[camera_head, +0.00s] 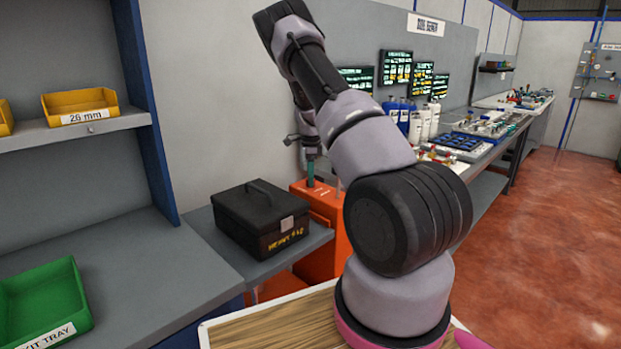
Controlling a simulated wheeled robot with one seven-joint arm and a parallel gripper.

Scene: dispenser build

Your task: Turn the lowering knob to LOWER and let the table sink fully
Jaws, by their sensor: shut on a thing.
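An orange control box (322,206) stands behind my arm, its right side partly hidden by the arm. My gripper (310,163) points down over its top and is shut on a small teal upright piece (310,176), which looks like the lowering knob. Its label and turn angle are too small to read. A grey table top (314,240) beside the box carries a black lidded case (262,220) with yellow lettering. Orange structure shows below the top; the table's full height cannot be judged.
A grey shelf unit at left holds a green tray (45,305) and a yellow bin (80,105). A wooden-topped surface (265,325) lies at the bottom centre. A long bench with bottles (430,122) runs behind the arm. The red floor at right is clear.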

